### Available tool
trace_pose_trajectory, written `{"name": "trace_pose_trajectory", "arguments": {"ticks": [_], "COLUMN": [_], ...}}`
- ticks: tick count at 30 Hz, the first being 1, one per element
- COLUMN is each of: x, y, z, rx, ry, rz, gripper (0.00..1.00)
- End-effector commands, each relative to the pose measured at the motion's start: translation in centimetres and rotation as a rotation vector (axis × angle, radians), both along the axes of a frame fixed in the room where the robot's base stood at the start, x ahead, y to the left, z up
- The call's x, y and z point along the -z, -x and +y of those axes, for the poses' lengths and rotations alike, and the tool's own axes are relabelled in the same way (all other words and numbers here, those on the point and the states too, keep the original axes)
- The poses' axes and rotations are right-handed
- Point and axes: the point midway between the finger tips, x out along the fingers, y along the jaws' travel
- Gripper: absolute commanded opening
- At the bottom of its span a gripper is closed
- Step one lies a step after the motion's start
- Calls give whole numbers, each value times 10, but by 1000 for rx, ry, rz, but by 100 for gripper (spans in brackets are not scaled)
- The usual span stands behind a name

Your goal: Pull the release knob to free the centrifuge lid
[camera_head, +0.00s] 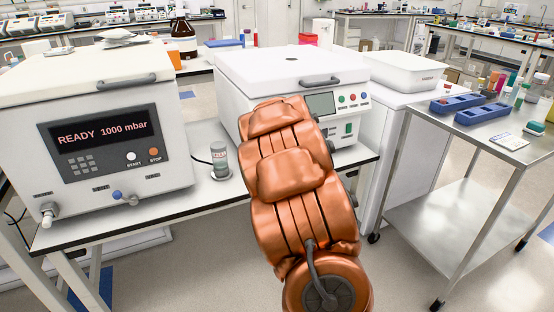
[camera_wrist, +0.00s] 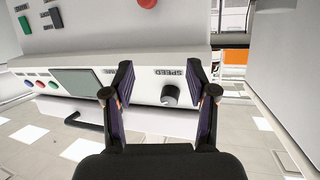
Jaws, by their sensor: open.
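The centrifuge (camera_head: 285,72) is the white machine at the middle of the bench, its lid (camera_head: 290,62) down, with a grey handle (camera_head: 320,82) at the front. I cannot tell whether this is the release knob. My gripper (camera_wrist: 160,78) is open, with the knob between its two fingers, nearer the right one; no contact is clear. In the head view my arm hides the gripper and the knob.
A white "READY 1000 mbar" unit (camera_head: 100,130) stands left on the bench. A small capped vial (camera_head: 219,160) stands between the two machines. A steel cart (camera_head: 425,190) with blue racks (camera_head: 458,104) is at the right. A red button (camera_wrist: 148,3) shows on the centrifuge front.

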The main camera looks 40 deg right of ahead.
Motion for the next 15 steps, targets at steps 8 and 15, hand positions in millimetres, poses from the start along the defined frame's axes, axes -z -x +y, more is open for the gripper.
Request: {"name": "trace_pose_trajectory", "arguments": {"ticks": [8,15], "x": [74,98], "y": [-18,-19], "z": [-50,-60], "rx": [-121,-204], "ry": [-14,-45], "rz": [-259,-401], "gripper": [57,57]}}
